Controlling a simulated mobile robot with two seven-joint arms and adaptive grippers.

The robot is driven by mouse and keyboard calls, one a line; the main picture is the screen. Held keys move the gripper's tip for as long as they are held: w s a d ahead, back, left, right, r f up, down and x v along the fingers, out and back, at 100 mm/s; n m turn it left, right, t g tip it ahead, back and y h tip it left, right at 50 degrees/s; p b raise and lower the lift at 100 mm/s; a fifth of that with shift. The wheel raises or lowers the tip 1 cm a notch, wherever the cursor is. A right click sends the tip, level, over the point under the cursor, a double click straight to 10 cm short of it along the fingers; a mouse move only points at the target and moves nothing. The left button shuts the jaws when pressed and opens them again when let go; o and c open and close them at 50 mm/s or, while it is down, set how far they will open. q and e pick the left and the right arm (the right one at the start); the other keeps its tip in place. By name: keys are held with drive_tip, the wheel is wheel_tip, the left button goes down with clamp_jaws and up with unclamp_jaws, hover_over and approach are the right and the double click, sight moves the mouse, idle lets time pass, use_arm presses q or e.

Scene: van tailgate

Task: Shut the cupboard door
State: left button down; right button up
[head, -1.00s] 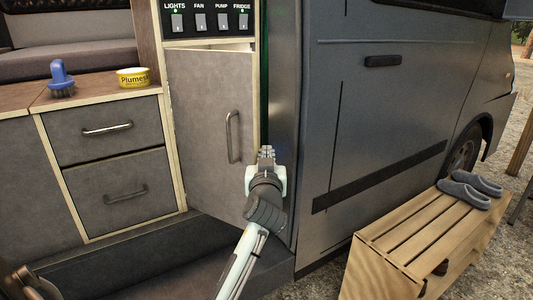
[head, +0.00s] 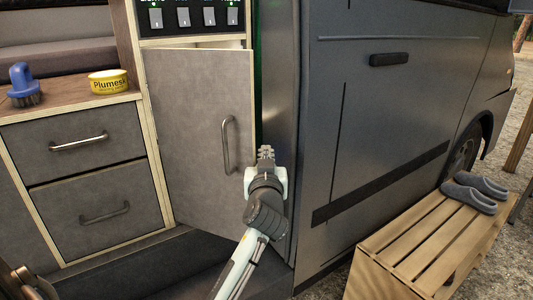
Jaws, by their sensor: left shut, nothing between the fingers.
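The grey cupboard door (head: 195,130) stands under the switch panel in the head view. It is ajar, with a gap showing along its top edge. Its upright bar handle (head: 228,143) is near its right side. My left gripper (head: 265,152) is shut and empty. It appears just right of the handle, by the door's right edge; whether it touches the door I cannot tell. My right gripper is not in view.
Two drawers (head: 83,143) are left of the door. A blue brush (head: 24,86) and a yellow tin (head: 108,82) stand on the counter. The van's side (head: 385,120) is close on the right. A slatted wooden bench (head: 430,240) bears grey slippers (head: 475,190).

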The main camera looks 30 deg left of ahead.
use_arm(q)
drive_tip(key=shift+s+a+y, duration=0.25)
drive_tip(key=shift+a+y, duration=0.05)
drive_tip(key=shift+a, duration=0.35)
idle(0.8)
drive_tip(key=d+v, duration=0.1)
drive_tip(key=v, duration=0.6)
drive_tip(key=s+d+f+m+g+h, duration=0.1)
drive_tip(key=d+f+m+g+h, duration=0.15)
drive_tip(key=f, duration=0.95)
drive_tip(key=s+d+f+m+g+h, duration=0.1)
drive_tip(key=s+f+m+g+h, duration=0.15)
drive_tip(key=f, duration=0.95)
drive_tip(key=s+d+f+m+g+h, duration=0.1)
drive_tip(key=s+f+g+h, duration=0.1)
drive_tip(key=s+f, duration=0.7)
drive_tip(key=s+d+f+m+g+h, duration=0.1)
drive_tip(key=s+f+g, duration=0.4)
drive_tip(key=s+f, duration=0.5)
wheel_tip(320, 180, down, 5)
drive_tip(key=shift+s+d+r+m+h, duration=0.2)
drive_tip(key=shift+d+m+h, duration=0.1)
drive_tip(key=shift+m+h, duration=0.4)
drive_tip(key=shift+s, duration=0.15)
